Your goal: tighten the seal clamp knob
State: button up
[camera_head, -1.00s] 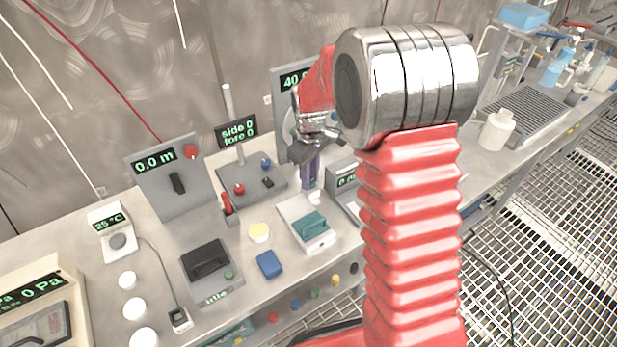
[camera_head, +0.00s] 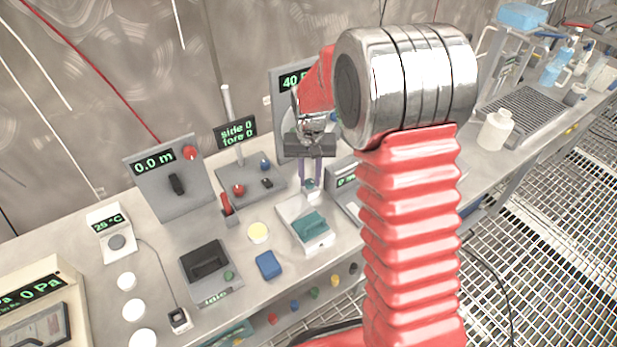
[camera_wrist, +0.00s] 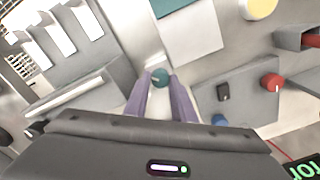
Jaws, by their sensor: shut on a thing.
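The seal clamp knob appears to be the small round teal knob (camera_wrist: 159,76) between my fingertips in the wrist view. In the head view the knob (camera_head: 310,185) sits low between the purple fingers, on top of a small white base behind a white unit with a teal block (camera_head: 311,225). My gripper (camera_head: 310,181) points down, its fingers on either side of the knob. It also shows in the wrist view (camera_wrist: 159,84), shut on the knob. The fingers hide the knob's sides.
A grey unit with a green readout (camera_head: 346,181) stands close right of the gripper. A panel reading "40" (camera_head: 290,82) rises behind it. A joystick base with red and blue knobs (camera_head: 250,184) lies to the left. A yellow disc (camera_head: 258,232) and blue block (camera_head: 269,265) are nearer.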

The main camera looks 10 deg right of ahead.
aim_at(311, 181)
jog(key=m, duration=0.4)
jog(key=shift+s+d+f+m, duration=0.1)
jog(key=shift+s+d+m, duration=0.1)
jog(key=shift+m, duration=0.1)
jog(key=m, duration=0.4)
jog(key=shift+a+m, duration=0.1)
jog(key=shift+m, duration=0.3)
jog(key=o, duration=1.1)
jog(key=shift+c, duration=0.2)
jog(key=shift+w+r, duration=0.1)
jog(key=shift+r, duration=0.1)
jog(key=shift+r, duration=0.55)
notch_tip(311, 181, up, 12)
jog(key=shift+r, duration=0.2)
jog(key=shift+n, duration=0.3)
